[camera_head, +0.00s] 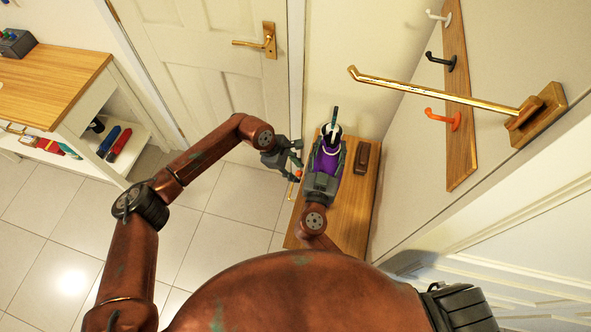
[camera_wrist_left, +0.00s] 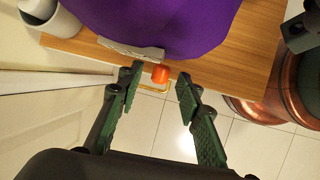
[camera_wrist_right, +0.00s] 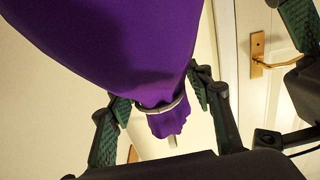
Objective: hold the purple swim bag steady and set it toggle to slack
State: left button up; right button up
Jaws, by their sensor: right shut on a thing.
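The purple swim bag (camera_head: 326,160) is over the wooden bench. My right gripper (camera_head: 322,180) is shut on it; the right wrist view shows the bag's narrow neck (camera_wrist_right: 166,118), with a grey band around it, between the fingers. The orange toggle (camera_wrist_left: 160,73) sits beside the grey band (camera_wrist_left: 135,49) in the left wrist view, with a yellow cord loop by it. My left gripper (camera_wrist_left: 160,93) is open, its fingers on either side of the toggle and apparently apart from it. In the head view the left gripper (camera_head: 296,157) is left of the bag.
The wooden bench (camera_head: 365,205) holds a dark brown object (camera_head: 361,157) and a white, cup-like thing (camera_head: 330,131). A brass rail (camera_head: 430,91) and hooks (camera_head: 441,119) project from the right wall. A door (camera_head: 205,60) stands behind; a shoe cabinet (camera_head: 75,85) is far left. Tiled floor between is clear.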

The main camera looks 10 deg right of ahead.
pick_arm(q)
jog(key=v, duration=1.2)
pick_arm(e)
jog(key=o, duration=1.6)
jog(key=shift+o, duration=0.2)
